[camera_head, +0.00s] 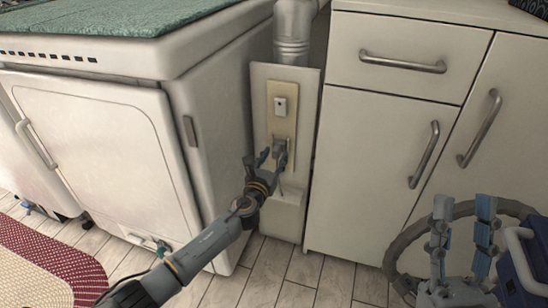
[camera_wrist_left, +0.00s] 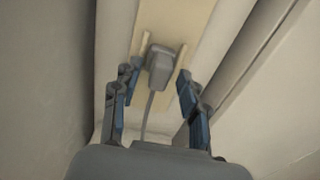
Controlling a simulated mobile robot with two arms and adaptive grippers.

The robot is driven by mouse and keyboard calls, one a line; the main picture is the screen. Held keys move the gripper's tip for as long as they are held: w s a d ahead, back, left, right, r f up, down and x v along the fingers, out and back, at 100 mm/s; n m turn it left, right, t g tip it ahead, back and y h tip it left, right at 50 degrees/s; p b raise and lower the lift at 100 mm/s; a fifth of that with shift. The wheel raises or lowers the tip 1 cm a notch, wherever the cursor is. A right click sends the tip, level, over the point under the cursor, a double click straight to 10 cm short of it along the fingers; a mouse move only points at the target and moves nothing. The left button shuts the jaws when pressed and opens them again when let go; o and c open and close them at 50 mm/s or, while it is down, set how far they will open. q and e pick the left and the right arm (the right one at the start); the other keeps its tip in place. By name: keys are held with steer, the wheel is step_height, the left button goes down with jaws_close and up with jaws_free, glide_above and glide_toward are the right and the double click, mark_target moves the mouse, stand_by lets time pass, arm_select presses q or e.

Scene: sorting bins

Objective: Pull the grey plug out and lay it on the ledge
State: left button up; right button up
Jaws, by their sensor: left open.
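The grey plug (camera_head: 280,146) sits in the lower part of a beige outlet plate (camera_head: 283,93) on the narrow white panel between the cabinets. In the left wrist view the plug (camera_wrist_left: 160,66) is upright against the plate, with its grey cord (camera_wrist_left: 148,113) hanging down. My left gripper (camera_head: 267,158) is open right in front of the plug. In the wrist view its fingers (camera_wrist_left: 157,82) stand apart on either side, not closed on it. A pale ledge (camera_head: 283,208) juts out below the plate. My right gripper (camera_head: 463,212) is open and empty at lower right.
A white appliance (camera_head: 95,150) with a green cloth on top stands at left. A white cabinet (camera_head: 385,160) with metal handles stands close at right. A metal pipe (camera_head: 292,35) rises above the panel. A dark wheel-like ring (camera_head: 400,250) and a blue case (camera_head: 525,255) are at lower right.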

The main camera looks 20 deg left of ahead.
stand_by(0.8)
arm_select(q)
jaws_close()
